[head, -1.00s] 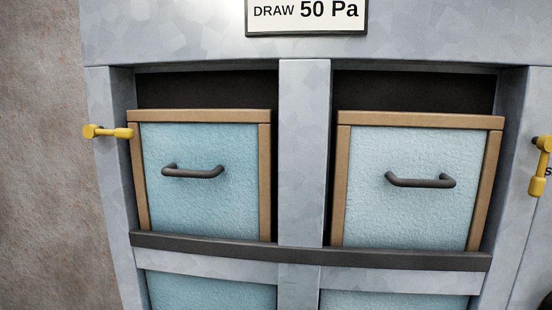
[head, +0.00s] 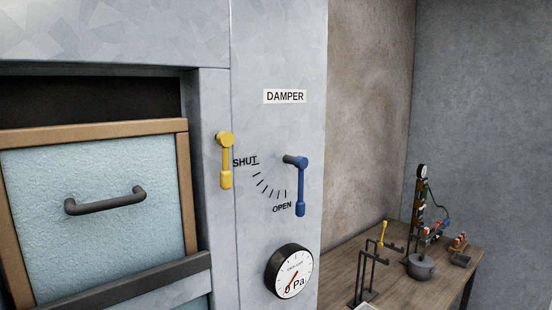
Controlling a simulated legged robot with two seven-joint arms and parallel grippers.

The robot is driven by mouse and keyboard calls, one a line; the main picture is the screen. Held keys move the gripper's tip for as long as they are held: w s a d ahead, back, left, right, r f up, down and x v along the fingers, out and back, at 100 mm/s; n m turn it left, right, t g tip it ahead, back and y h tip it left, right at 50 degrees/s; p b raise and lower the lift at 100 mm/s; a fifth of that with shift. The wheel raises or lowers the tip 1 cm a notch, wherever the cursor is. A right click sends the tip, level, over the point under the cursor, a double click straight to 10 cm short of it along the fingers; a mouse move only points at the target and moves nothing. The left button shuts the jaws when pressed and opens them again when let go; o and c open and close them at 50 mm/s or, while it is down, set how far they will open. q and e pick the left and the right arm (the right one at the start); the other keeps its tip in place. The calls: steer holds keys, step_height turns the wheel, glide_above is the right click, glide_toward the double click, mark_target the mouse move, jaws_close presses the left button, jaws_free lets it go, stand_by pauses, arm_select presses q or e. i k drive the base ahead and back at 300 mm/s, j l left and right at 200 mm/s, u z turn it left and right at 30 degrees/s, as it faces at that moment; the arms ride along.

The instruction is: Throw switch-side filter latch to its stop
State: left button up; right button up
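A yellow latch (head: 225,160) is mounted on the grey cabinet post, just right of the wood-framed filter. Its arm hangs straight down from its pivot and does not cross the filter frame. The filter (head: 95,210) has a pale blue textured face, a wooden frame and a dark bar handle (head: 105,200). It sits in its opening with a dark gap above it. I cannot tell from this view which latch is the switch-side one. No switch is clearly visible. Neither of my grippers shows.
Right of the latch, a blue damper lever (head: 300,185) hangs down near OPEN, under a DAMPER label (head: 285,96). A round gauge (head: 289,271) marked Pa is below. A wooden bench (head: 345,262) at right holds a dark rack (head: 372,275), a pot (head: 421,267) and small gear.

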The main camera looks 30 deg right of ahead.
mark_target(225, 139)
steer(key=z, duration=0.8)
